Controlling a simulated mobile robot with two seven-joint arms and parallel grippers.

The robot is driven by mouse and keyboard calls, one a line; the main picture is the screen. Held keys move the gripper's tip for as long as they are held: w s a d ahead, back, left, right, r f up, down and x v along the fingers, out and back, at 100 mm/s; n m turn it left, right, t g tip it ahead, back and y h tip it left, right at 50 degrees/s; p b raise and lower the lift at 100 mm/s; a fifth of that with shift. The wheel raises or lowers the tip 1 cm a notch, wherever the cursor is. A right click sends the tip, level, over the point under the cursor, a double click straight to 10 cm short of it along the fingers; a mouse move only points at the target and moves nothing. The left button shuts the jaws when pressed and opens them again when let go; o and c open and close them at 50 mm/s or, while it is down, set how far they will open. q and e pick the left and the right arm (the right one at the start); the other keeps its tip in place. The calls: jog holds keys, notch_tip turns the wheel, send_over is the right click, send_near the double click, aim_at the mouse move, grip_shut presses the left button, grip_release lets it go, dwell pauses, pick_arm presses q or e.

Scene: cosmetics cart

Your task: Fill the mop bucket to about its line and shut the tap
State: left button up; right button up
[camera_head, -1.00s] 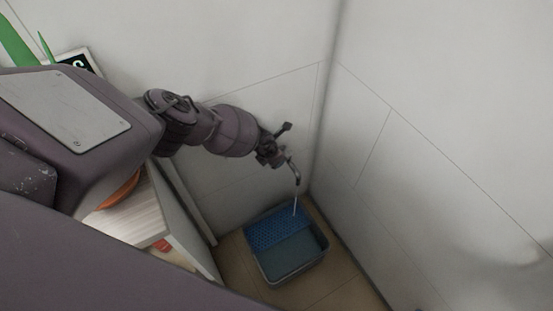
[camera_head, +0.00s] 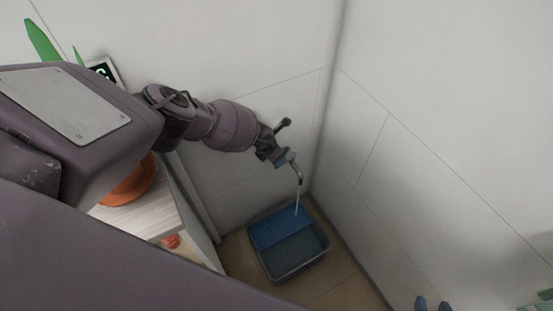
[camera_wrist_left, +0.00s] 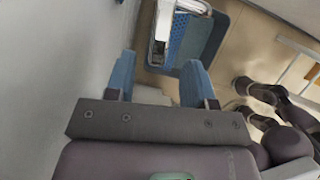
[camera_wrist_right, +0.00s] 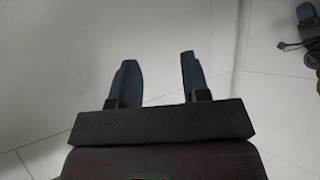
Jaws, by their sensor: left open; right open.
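The mop bucket (camera_head: 291,270) stands on the floor in the corner, with a blue perforated wringer (camera_head: 280,229) across its back part. A thin stream of water (camera_head: 297,203) falls from the tap spout (camera_head: 299,177) into it. The water level and line cannot be made out. My left gripper (camera_head: 286,158) is open beside the tap, just left of the spout; it partly hides the tap body. The left wrist view shows its two blue fingers (camera_wrist_left: 158,82) apart, with the bucket (camera_wrist_left: 222,40) beyond. My right gripper (camera_head: 432,304) is open and empty at the lower right.
White walls meet behind the bucket. A light wooden shelf unit (camera_head: 150,222) with an orange bowl (camera_head: 130,187) stands on the left, close to my left arm. Tan floor (camera_head: 335,275) is free right of the bucket.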

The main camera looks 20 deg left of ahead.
pick_arm(q)
jog(key=shift+p+v, duration=1.95)
jog(key=shift+v, duration=1)
pick_arm(e)
jog(key=shift+s+d+r, duration=0.15)
jog(key=shift+s+r, duration=0.25)
jog(key=shift+r, duration=0.2)
jog(key=shift+s+d+r, duration=0.15)
jog(key=shift+s+r, duration=0.2)
jog(key=shift+r, duration=0.2)
jog(key=shift+s+f, duration=0.15)
jog(key=shift+f, duration=0.1)
